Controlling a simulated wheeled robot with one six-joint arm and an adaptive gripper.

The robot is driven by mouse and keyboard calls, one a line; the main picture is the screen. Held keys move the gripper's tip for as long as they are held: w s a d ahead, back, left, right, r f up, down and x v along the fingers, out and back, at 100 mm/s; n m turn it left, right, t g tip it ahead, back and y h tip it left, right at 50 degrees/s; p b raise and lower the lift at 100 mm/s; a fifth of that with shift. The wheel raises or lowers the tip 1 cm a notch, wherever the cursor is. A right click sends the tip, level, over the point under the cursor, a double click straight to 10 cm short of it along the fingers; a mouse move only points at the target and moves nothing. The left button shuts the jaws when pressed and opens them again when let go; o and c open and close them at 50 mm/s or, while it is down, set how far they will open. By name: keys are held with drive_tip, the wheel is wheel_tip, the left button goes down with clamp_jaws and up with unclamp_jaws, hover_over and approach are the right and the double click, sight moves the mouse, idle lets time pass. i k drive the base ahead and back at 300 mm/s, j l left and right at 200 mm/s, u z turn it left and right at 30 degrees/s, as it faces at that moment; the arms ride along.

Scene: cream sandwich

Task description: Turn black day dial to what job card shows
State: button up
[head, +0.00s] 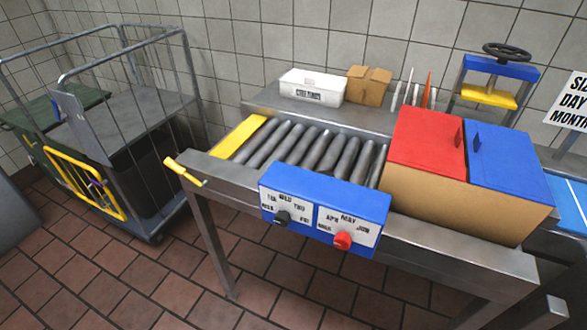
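The black day dial (283,217) is on the left half of the front face of a blue control box (325,181). Day labels, including WED and THU, stand around it on a white plate; its pointer direction is too small to tell. My gripper is not in view.
A red month dial (342,240) sits right of the black dial. The box hangs at the front of a metal roller table (425,232). A yellow handle (184,172) juts out left. A bin with red (427,138) and blue lids stands right. A wire cart (125,115) stands left.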

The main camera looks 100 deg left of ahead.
sight(282, 219)
drive_tip(key=u, duration=2.9)
drive_tip(key=z, duration=1.2)
drive_tip(key=l+u, duration=0.3)
drive_tip(key=u, duration=0.2)
drive_tip(key=l+u, duration=0.7)
drive_tip(key=u, duration=0.25)
